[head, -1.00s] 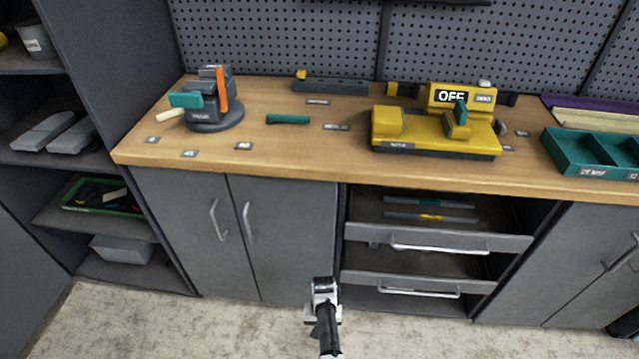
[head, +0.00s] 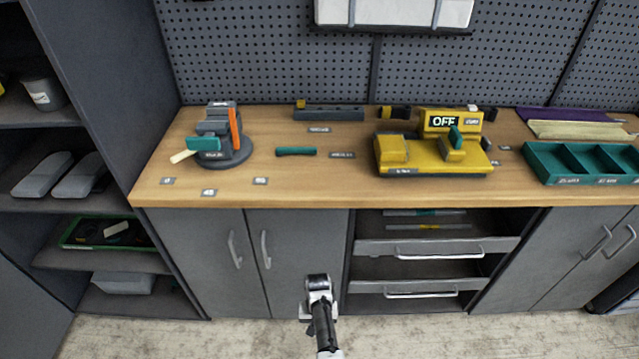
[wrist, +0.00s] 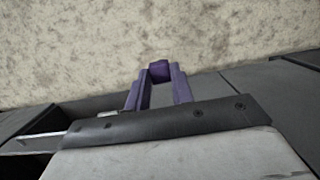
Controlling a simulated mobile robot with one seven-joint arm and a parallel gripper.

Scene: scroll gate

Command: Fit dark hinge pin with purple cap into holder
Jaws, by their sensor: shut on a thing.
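My gripper (wrist: 158,80) shows in the wrist view with its two purple fingers closed on a small purple piece (wrist: 159,68) at their tips. This looks like the purple cap of the hinge pin; the dark shaft is not clearly visible. In the head view my arm's end (head: 318,283) is low, in front of the cabinet doors and below the bench top, and its fingers are hidden. A long dark block (head: 335,114) with a yellow piece at its left end lies at the back of the bench. I cannot tell whether it is the holder.
The wooden bench (head: 330,190) carries a dark vise-like fixture (head: 222,140), a teal bar (head: 296,151), a yellow machine marked OFF (head: 430,160) and a teal divided tray (head: 575,170). Partly open drawers (head: 430,246) stick out below. A shelf unit stands left.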

